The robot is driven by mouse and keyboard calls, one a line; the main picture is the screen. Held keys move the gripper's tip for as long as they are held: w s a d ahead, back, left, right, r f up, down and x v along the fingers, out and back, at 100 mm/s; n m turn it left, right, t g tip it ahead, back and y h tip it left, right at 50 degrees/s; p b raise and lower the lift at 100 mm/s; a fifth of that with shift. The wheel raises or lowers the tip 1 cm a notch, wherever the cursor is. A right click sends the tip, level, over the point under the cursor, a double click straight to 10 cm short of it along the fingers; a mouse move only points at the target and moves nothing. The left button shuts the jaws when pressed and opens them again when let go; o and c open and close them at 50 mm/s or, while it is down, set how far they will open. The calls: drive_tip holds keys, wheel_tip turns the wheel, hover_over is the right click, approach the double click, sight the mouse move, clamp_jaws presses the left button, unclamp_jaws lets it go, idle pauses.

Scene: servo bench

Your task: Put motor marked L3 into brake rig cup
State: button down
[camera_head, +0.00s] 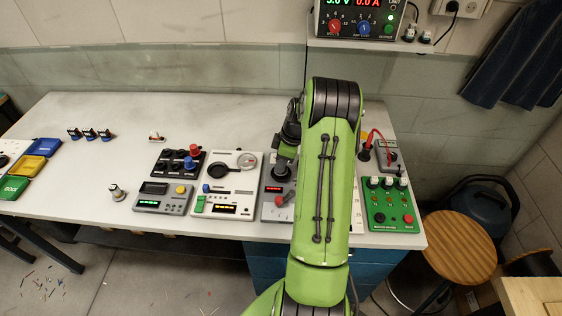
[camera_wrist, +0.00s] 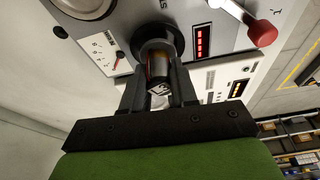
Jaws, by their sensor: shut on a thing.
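A small cylindrical motor (camera_wrist: 159,73) with a dark, orange-tinted side and a pale marked end is between my gripper's fingers (camera_wrist: 158,75) in the wrist view. The marking on it is not legible. My gripper is shut on it. The brake rig (camera_wrist: 205,14) is a grey panel with a red display and a red-knobbed lever. Its round black cup (camera_wrist: 158,38) lies right at the motor's far end; I cannot tell how deep the motor sits. In the head view the rig (camera_head: 272,200) is partly hidden behind my green arm, and the motor is hidden.
Left of the rig stand a white panel (camera_head: 228,182), a grey meter (camera_head: 163,198) and a black knob box (camera_head: 180,161). A green box (camera_head: 392,205) is to the right. Small parts (camera_head: 90,134) and coloured bins (camera_head: 30,165) lie left. The bench's back middle is clear.

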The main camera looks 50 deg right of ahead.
drive_tip(key=shift+f+b, duration=0.9)
drive_tip(key=shift+b, duration=0.25)
idle(1.9)
drive_tip(key=c, duration=0.8)
unclamp_jaws()
drive_tip(key=shift+p+v, duration=1.6)
drive_tip(key=shift+v, duration=0.95)
wheel_tip(320, 180, up, 4)
drive_tip(key=p, duration=0.2)
drive_tip(key=shift+p, duration=0.3)
